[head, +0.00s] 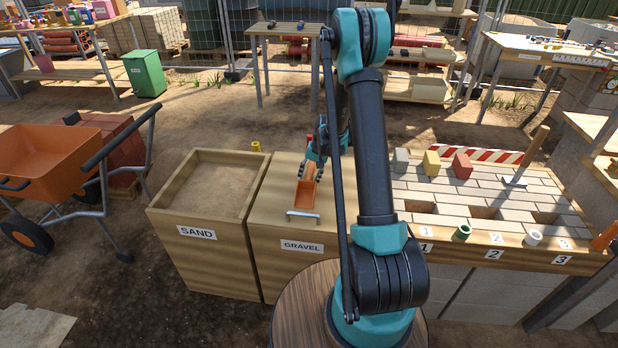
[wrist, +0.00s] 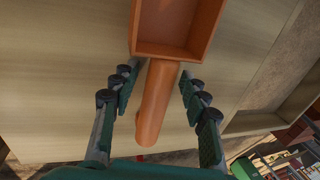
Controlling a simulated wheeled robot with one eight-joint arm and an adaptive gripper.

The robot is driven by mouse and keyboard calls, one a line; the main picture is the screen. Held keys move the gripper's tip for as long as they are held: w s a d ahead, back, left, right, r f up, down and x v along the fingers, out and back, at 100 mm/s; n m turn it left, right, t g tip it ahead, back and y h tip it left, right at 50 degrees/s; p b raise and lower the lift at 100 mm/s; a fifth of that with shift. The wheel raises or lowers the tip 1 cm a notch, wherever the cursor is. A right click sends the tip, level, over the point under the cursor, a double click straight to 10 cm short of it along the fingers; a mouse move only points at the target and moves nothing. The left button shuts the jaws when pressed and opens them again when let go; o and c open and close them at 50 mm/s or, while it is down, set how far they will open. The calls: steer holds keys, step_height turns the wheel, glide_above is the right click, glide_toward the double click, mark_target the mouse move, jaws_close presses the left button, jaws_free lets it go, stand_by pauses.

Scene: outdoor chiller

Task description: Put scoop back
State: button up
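The orange scoop (head: 304,190) is at the wooden lid of the gravel bin (head: 270,190), its tray toward the lid's handle and its grip away from it. In the wrist view the scoop's tray (wrist: 178,22) is at the top and its round handle (wrist: 156,108) runs down between my fingers. My gripper (wrist: 156,82) is open, with one finger on each side of the handle and a gap visible on both sides. In the head view my gripper (head: 314,170) is low over the lid at the scoop's handle end, partly hidden by my arm.
The open sand bin (head: 205,184) stands left of the gravel bin. A paving table (head: 520,229) with coloured blocks, numbered gaps and a mallet is at right. An orange wheelbarrow (head: 50,160) is at far left. A green bin (head: 144,73) and work tables stand behind.

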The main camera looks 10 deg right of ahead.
steer(key=v, duration=1.2)
steer(key=s+r+n+t+h, duration=0.1)
steer(key=s+r, duration=0.2)
steer(key=s, duration=0.5)
steer(key=s+r+n+h, duration=0.1)
steer(key=s+r, duration=0.2)
steer(key=s, duration=0.5)
steer(key=s+f+n+t, duration=0.1)
steer(key=s+f+t, duration=0.1)
steer(key=s, duration=1.3)
steer(key=shift+s+d+n+h, duration=0.2)
steer(key=shift+s+n+h, duration=0.1)
steer(key=shift+h, duration=0.1)
steer(key=shift+c, duration=0.4)
